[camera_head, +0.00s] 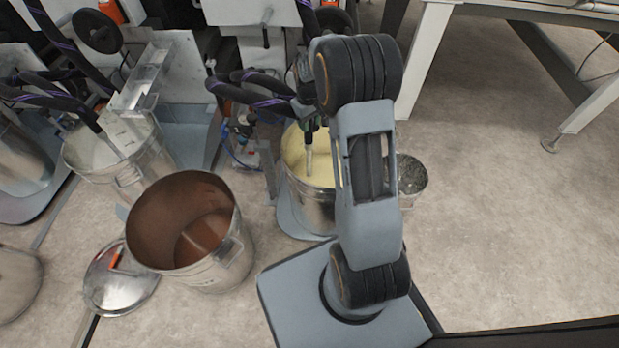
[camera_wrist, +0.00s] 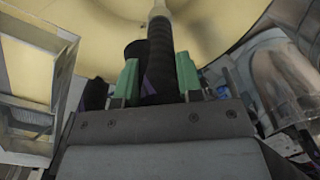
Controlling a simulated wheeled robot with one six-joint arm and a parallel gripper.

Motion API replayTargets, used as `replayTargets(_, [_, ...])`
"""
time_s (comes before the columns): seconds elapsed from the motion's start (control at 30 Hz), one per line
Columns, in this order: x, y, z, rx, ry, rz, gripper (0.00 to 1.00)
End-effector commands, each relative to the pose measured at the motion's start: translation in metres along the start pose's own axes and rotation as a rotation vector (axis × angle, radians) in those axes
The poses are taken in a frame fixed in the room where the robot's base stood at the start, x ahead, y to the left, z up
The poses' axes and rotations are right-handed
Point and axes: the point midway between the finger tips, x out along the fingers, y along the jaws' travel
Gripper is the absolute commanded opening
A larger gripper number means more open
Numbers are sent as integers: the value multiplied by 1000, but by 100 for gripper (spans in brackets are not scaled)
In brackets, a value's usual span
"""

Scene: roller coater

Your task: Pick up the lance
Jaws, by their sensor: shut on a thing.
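The lance (camera_head: 309,160) hangs over the metal bucket (camera_head: 312,205) of pale yellow liquid, with its light tip pointing down inside the rim. I cannot tell whether the tip touches the liquid. My gripper (camera_head: 309,127) is at the lance's upper part, mostly hidden behind my own arm. In the wrist view, the green fingertips of my gripper (camera_wrist: 158,80) are shut on the dark ribbed part of the lance (camera_wrist: 160,50). Its pale end points away toward the yellow liquid.
A larger bucket (camera_head: 232,257) with brown contents stands to the left, near a round metal lid (camera_head: 115,280) on the floor. Another bucket (camera_head: 90,160) is farther left. A small metal pail (camera_head: 411,178) stands right of the yellow bucket. Dark hoses (camera_head: 250,87) run behind.

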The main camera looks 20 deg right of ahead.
Motion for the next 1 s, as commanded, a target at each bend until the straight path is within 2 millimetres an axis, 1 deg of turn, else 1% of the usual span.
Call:
replayTargets(0.17, [-1, 0, 0, 0, 2, 1, 0])
replayTargets(0.27, [-6, 0, 0, 0, 2, 1, 0])
replayTargets(0.37, [-20, 0, -1, 0, 4, 2, 0])
replayTargets(0.6, [-63, 0, -1, 0, 3, 2, 0])
replayTargets(0.77, [-87, 0, -1, 0, 3, 2, 0])
replayTargets(1.0, [-130, 0, 0, 0, 2, 1, 0])
